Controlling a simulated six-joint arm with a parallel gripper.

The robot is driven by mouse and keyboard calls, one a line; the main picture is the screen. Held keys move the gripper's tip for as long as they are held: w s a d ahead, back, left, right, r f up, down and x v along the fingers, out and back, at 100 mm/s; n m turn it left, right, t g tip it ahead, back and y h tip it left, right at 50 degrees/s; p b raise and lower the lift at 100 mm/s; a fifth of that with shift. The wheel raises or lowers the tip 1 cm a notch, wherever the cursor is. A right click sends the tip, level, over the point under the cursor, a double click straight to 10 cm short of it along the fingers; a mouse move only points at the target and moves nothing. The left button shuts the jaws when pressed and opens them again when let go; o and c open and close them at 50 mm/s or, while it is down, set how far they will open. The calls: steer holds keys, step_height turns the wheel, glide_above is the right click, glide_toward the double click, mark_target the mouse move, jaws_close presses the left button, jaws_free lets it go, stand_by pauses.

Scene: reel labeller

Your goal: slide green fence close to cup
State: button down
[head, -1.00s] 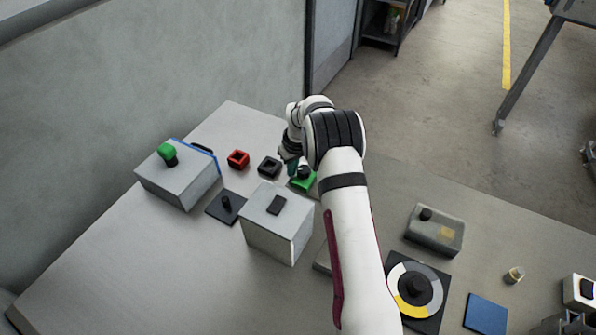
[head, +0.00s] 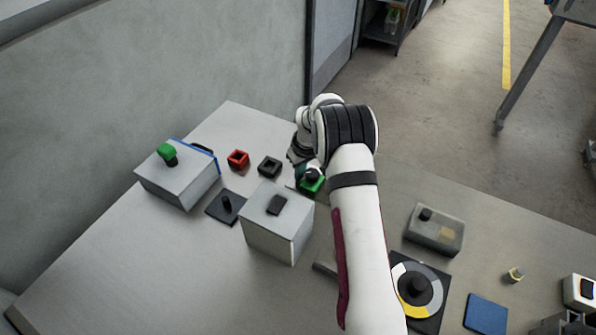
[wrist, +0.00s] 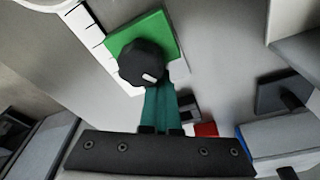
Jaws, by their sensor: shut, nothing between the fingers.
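The green fence (head: 314,187) is a small green block with a black knob on top, on the table beside the grey box. It also shows in the wrist view (wrist: 160,28), with a white ruled strip along its left side. My gripper (wrist: 161,90) is shut, its teal fingers together and empty, tips right at the knob's near edge; I cannot tell whether they touch it. In the head view my gripper (head: 303,168) partly covers the fence. I cannot identify the cup surely; a small pale round piece (head: 515,275) stands far right.
A red square holder (head: 238,159) and a black one (head: 269,167) stand left of the fence. A grey box (head: 277,222) stands in front. A box with a green knob (head: 178,184) is at the left, a dial (head: 417,290) at the right.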

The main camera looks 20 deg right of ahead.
mark_target(313, 174)
steer(key=shift+s+d, duration=1.25)
steer(key=shift+s, duration=0.1)
steer(key=shift+w+a, duration=0.4)
steer(key=shift+w, duration=0.1)
steer(key=shift+w+a+v, duration=0.1)
steer(key=shift+w+v, duration=0.15)
steer(key=shift+v, duration=1.05)
steer(key=shift+w+a+v, duration=0.1)
steer(key=shift+w+v, duration=0.2)
steer(key=shift+v, duration=1)
steer(key=shift+w+v, duration=0.25)
steer(key=shift+v, duration=1.05)
steer(key=shift+r, duration=0.2)
